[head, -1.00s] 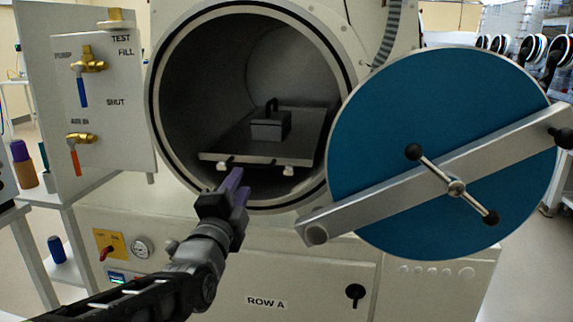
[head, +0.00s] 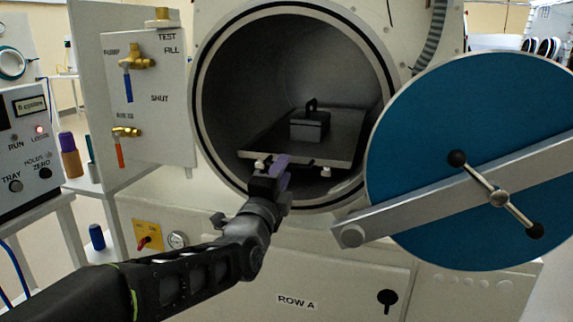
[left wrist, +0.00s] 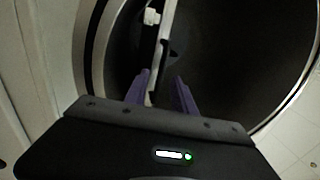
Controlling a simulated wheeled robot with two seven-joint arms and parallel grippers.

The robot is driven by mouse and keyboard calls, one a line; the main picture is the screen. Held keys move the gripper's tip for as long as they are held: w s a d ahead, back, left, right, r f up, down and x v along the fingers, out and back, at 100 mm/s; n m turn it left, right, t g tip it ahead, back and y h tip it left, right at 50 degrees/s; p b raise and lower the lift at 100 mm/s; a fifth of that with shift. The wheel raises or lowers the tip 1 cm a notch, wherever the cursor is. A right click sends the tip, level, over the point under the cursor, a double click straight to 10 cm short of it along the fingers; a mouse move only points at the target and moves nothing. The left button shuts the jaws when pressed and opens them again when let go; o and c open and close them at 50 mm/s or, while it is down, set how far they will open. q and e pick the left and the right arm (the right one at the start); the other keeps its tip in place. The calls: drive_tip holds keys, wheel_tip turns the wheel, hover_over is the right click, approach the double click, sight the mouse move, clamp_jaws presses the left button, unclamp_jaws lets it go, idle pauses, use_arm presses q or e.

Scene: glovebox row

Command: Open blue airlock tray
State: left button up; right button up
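The airlock tray (head: 345,145) is a grey plate inside the open round chamber, with white posts (head: 326,172) at its front edge. A dark grey box with a handle (head: 310,123) sits on it. My left gripper (head: 281,167), with purple fingers, is at the front edge of the tray, between the posts. In the left wrist view, the fingers (left wrist: 160,82) are apart, with the pale tray front (left wrist: 161,45) reaching in between them. A dark gap shows beside the right finger. Whether either finger touches is unclear. My right gripper is out of view.
The round blue door (head: 470,120) stands open at the right of the chamber mouth, its silver bar (head: 410,213) reaching toward the chamber. A valve panel (head: 150,95) stands to the left. A control box (head: 30,150) is at the far left. The chamber rim (head: 205,150) surrounds the tray.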

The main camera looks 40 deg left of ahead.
use_arm(q)
drive_tip(key=shift+x, duration=1.6)
drive_tip(key=shift+c, duration=0.3)
clamp_jaws()
